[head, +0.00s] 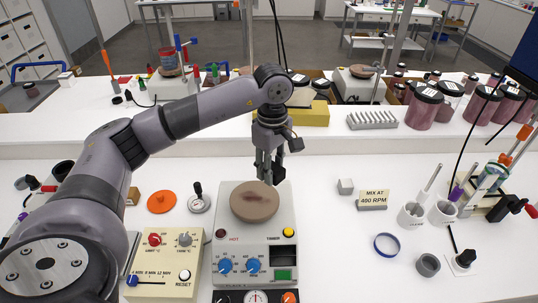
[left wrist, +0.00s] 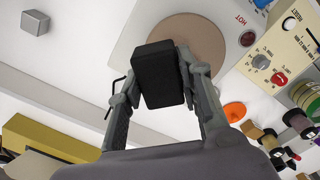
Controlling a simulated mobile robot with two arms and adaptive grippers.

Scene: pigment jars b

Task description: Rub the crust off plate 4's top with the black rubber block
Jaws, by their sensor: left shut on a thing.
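My left gripper (head: 269,178) is just behind the round top, pointing down. It is shut on the black rubber block (left wrist: 159,75), which shows clearly between the fingers in the left wrist view. There the block overlaps the edge of the tan top (left wrist: 188,38); whether it touches the top I cannot tell. My right gripper is in neither view.
A control box with a RESET button (head: 166,262) stands left of the plate. A small grey cube (head: 345,186) and a "MIX AT 400 RPM" sign (head: 373,199) are to the right. An orange disc (head: 161,201) lies left. A yellow box (head: 304,113) and grey rack (head: 372,120) stand behind.

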